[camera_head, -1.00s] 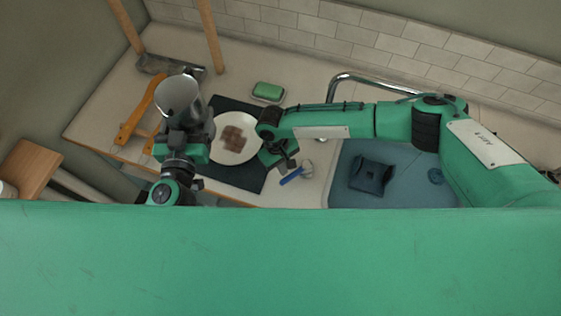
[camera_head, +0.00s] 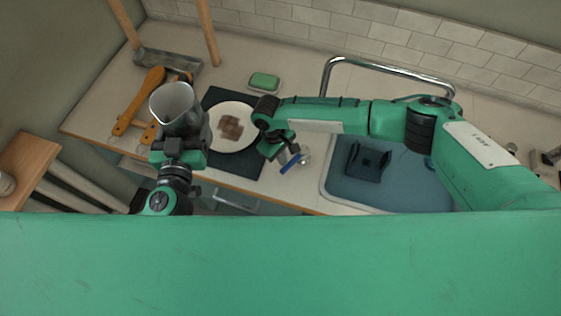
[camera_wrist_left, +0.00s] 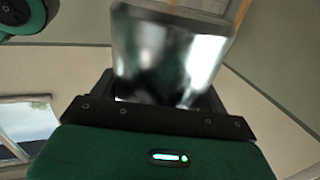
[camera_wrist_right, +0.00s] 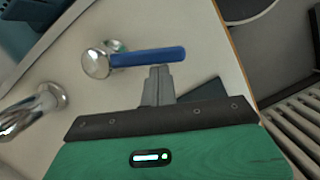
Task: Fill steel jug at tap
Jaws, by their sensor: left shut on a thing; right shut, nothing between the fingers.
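The steel jug (camera_head: 190,116) is held above the left part of the counter, mouth up, to the left of the plate. It also shows in the left wrist view (camera_wrist_left: 170,58). My left gripper (camera_head: 181,138) is shut on it; the jug's inside is too dark to tell its content. The chrome tap (camera_head: 328,72) arches over the sink (camera_head: 400,180) at right. Its blue lever (camera_head: 290,163) sticks out from a chrome knob (camera_wrist_right: 97,63). My right gripper (camera_wrist_right: 158,78) is shut and empty beside the lever; whether it touches is unclear.
A plate (camera_head: 243,135) with brown food lies on a dark mat (camera_head: 240,172). A green soap (camera_head: 264,81) lies behind it. Orange-handled tools (camera_head: 140,104) lie at left. A dark object (camera_head: 368,163) lies in the sink.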

